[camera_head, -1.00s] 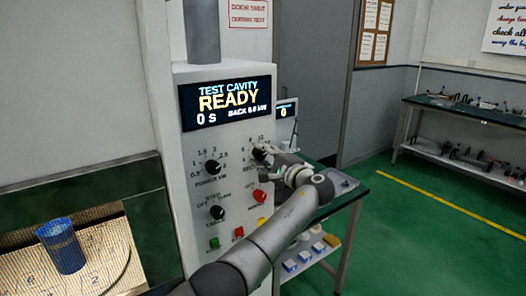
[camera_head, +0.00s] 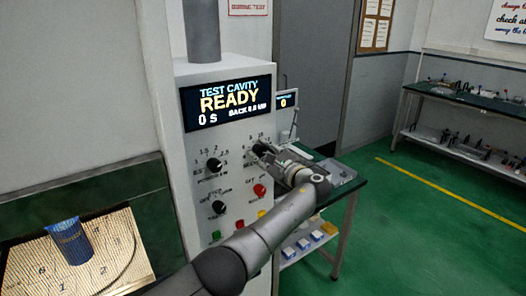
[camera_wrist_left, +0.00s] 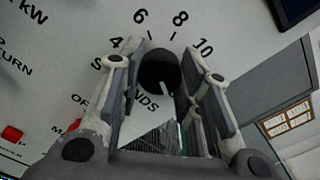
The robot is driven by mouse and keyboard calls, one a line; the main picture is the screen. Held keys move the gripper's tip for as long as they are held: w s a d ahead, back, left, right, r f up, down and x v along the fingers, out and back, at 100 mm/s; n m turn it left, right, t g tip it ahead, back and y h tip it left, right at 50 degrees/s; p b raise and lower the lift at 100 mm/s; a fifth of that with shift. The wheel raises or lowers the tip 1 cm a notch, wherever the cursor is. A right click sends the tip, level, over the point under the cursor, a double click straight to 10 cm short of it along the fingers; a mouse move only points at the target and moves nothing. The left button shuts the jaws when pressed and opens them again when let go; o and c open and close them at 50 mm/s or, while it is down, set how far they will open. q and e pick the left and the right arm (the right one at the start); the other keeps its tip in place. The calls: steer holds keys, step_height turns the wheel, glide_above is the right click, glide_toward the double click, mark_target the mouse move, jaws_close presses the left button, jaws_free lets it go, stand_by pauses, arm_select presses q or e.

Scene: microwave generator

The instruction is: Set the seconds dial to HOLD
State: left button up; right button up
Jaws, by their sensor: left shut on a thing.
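The seconds dial (camera_wrist_left: 158,70) is a black knob on the pale panel, seen in the left wrist view below the printed numbers 4, 6, 8 and 10. Its pointer setting is hard to read, and no HOLD label is legible. The display (camera_head: 228,102) reads TEST CAVITY, READY, 0 S. My right gripper is not in view.
Other black dials, a power dial (camera_head: 214,165) and one below it (camera_head: 218,207), sit left of my arm. A red knob (camera_head: 259,190) is just below my gripper. A blue cup (camera_head: 70,243) stands in the cavity at the lower left. A green-topped table (camera_head: 348,190) stands right.

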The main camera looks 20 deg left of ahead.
arm_select(q)
steer(key=shift+f, duration=0.1)
stand_by(0.3)
steer(key=o, duration=1.1)
steer(key=shift+c, duration=0.2)
steer(key=v, duration=1.2)
